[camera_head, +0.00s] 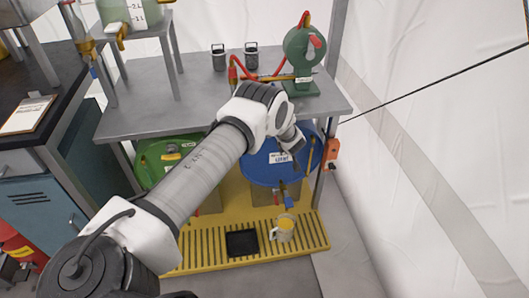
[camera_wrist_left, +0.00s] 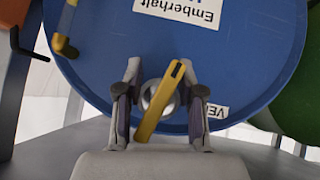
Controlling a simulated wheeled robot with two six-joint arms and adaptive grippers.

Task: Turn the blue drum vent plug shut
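The blue drum (camera_head: 262,172) sits below the grey bench, its round face with a white label toward me. In the left wrist view the drum face (camera_wrist_left: 240,60) fills most of the picture. The vent plug (camera_wrist_left: 160,98) is a round silver fitting with a yellow lever, which stands diagonally, upper end leaning right. A partly covered label starting "VE" (camera_wrist_left: 216,111) is beside it. My left gripper (camera_wrist_left: 161,92) is open, one finger on each side of the plug, with gaps visible to the lever. In the head view my left arm partly hides the plug area. My right gripper is out of view.
A green drum (camera_head: 165,157) stands left of the blue one. A yellow grated tray (camera_head: 205,249) below holds a cup of yellow liquid (camera_head: 284,229) and a black square (camera_head: 241,243). The bench (camera_head: 150,115) overhangs the drums, with a green hand pump (camera_head: 303,50) on it.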

